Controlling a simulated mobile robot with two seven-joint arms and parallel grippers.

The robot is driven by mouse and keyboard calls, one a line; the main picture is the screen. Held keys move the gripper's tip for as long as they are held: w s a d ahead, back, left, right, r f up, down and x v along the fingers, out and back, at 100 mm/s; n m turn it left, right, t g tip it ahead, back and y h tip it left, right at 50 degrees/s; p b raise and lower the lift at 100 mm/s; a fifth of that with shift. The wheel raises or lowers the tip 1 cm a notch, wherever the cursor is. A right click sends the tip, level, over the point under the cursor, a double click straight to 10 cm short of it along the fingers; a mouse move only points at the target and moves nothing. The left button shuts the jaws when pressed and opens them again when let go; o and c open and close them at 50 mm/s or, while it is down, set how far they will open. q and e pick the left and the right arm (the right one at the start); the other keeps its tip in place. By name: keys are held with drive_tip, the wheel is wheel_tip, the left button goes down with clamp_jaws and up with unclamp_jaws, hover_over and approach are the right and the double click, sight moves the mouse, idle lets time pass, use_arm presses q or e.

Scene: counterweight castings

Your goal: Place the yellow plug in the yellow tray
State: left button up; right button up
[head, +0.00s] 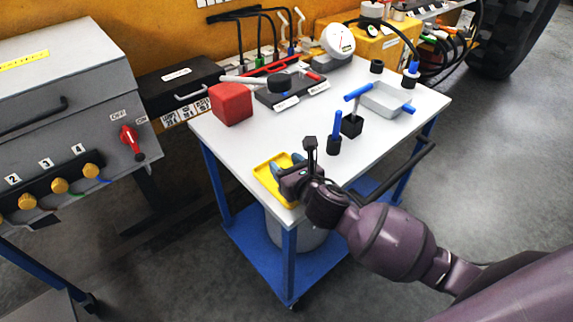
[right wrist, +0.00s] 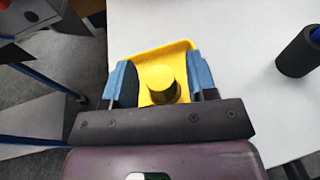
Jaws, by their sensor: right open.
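The yellow tray (head: 262,172) lies on the near left corner of the white table top (head: 225,140). My right gripper (head: 286,163) is over the tray and hides part of it. In the right wrist view, the yellow plug (right wrist: 162,84), a short round cylinder, stands between the blue fingers of the open right gripper (right wrist: 157,66). Gaps show on both sides of the plug. The yellow tray (right wrist: 178,52) shows around and behind it, and the plug appears to be in it; its base is partly hidden. In the head view the plug is hidden. My left gripper is not seen.
A black cylinder with a blue handle (head: 334,146) stands right of the gripper. Another dark block with a handle (head: 352,125) and a grey tray (head: 388,99) are behind it. A red block (head: 231,104) stands at the back left. The table's middle is clear.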

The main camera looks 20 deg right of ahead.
drive_tip(key=shift+r, duration=0.2)
drive_tip(key=p+v, duration=0.1)
drive_tip(key=v, duration=1.1)
drive_tip(key=s+d+f+n+g+h, duration=0.1)
drive_tip(key=s+f+n, duration=0.3)
drive_tip(key=n, duration=0.7)
drive_tip(key=s+d+f+n+g, duration=0.1)
drive_tip(key=s+d+f+n, duration=0.3)
drive_tip(key=f+n, duration=0.4)
drive_tip(key=s+d+f+n+g+h, duration=0.1)
drive_tip(key=s+f+n, duration=0.4)
drive_tip(key=n, duration=1.1)
wheel_tip(320, 180, down, 2)
drive_tip(key=shift+s+d+f+g+h, duration=0.1)
drive_tip(key=shift+s+d+g+h, duration=0.25)
drive_tip(key=shift+d+g, duration=0.35)
drive_tip(key=shift+c, duration=0.4)
